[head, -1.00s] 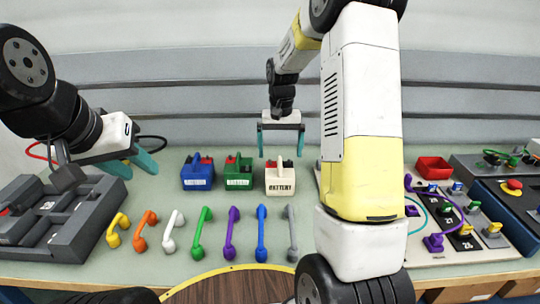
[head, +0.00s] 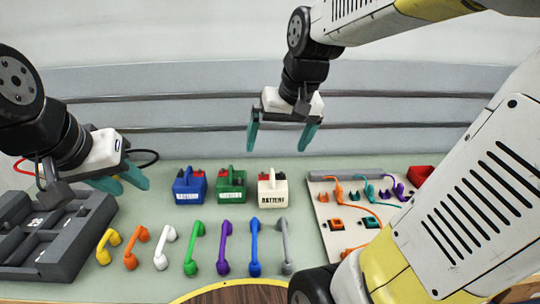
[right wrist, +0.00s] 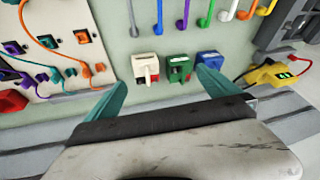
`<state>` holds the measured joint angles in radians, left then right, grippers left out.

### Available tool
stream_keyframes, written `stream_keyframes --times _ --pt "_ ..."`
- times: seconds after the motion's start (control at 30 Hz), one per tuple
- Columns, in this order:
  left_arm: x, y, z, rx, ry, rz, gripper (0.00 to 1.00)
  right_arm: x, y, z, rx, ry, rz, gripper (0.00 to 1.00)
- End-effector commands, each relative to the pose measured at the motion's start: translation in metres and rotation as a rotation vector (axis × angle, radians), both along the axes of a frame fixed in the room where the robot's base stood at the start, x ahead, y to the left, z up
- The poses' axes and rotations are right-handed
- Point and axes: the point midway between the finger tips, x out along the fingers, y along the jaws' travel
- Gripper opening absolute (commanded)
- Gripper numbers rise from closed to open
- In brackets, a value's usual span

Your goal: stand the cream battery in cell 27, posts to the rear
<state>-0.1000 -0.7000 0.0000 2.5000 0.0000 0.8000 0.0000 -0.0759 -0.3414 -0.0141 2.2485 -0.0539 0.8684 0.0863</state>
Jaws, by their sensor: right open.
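The cream battery (head: 272,190) stands on the green bench, at the right end of a row with a green battery (head: 231,187) and a blue battery (head: 189,187). It also shows in the right wrist view (right wrist: 145,66). My right gripper (head: 281,145) is open and empty, above and apart from the cream battery. My left gripper (head: 132,187) hangs at the left beside the grey rack, its fingers apart with nothing seen between them. The grey rack (head: 72,243) has several cells at the left edge; its small labels are too blurred to read.
Several coloured handles, such as the grey handle (head: 286,247), lie in a row in front of the batteries. A panel (head: 330,205) with cables and sockets is at the right, near a red bin (head: 420,174). A yellow meter (right wrist: 268,76) shows in the right wrist view.

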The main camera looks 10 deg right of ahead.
Motion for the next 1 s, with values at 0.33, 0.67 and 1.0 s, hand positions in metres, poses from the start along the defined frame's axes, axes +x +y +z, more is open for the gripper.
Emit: stream_keyframes --times 0.33,0.67,1.0 --pt "0.000 0.000 0.000 0.000 0.000 0.000 0.36 -0.077 0.013 0.002 0.022 -0.168 0.065 1.00" --pt "0.000 0.000 0.000 0.000 0.000 0.000 0.36 -0.058 0.012 0.001 -0.021 -0.149 0.185 1.00" --pt "0.000 0.000 0.000 0.000 0.000 0.000 0.36 0.034 -0.002 -0.022 -0.166 -0.035 0.573 1.00"
